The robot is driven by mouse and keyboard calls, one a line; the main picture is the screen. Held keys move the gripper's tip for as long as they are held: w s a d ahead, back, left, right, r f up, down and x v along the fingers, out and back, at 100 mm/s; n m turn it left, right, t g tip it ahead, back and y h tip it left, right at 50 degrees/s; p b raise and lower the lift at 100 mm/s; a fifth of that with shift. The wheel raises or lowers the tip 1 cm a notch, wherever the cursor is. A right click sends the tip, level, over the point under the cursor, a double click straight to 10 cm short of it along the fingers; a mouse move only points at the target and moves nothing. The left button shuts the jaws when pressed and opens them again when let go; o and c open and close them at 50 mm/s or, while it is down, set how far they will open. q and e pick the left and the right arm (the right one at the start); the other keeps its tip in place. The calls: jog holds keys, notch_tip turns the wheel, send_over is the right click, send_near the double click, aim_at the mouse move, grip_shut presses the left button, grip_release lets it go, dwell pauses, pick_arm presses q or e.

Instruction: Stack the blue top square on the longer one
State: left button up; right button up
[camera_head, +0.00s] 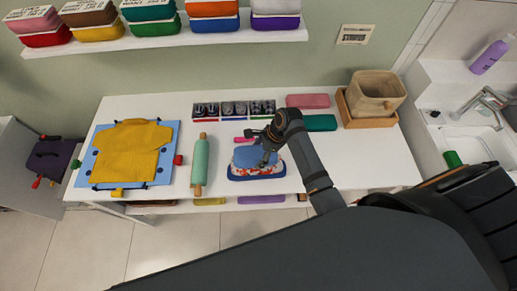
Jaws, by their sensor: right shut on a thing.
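My right gripper (264,158) comes in from the right and is shut on a light blue folded piece (246,157), the blue top square. The blue piece is over a red-and-white patterned layer (240,171), and a dark blue longer base (260,178) shows below along the front. I cannot tell whether the blue piece touches the layer under it. The gripper and wrist hide part of its right side. My left gripper is not in view.
On the white table (225,195) are a yellow shirt (130,150) on a blue board (165,130), a green rolling pin (200,162), a divided box (234,108), pink (307,101) and teal (320,123) cases and a wooden bin (376,92). A shelf (170,42) hangs above.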

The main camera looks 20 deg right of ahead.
aim_at(259, 153)
jog(key=shift+d+f, duration=0.1)
jog(key=shift+f, duration=0.25)
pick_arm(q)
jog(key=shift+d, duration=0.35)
pick_arm(e)
jog(key=shift+f, duration=0.4)
jog(key=o, duration=0.9)
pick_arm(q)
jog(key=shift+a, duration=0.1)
pick_arm(e)
jog(key=shift+c, duration=0.2)
jog(key=shift+r, duration=4.55)
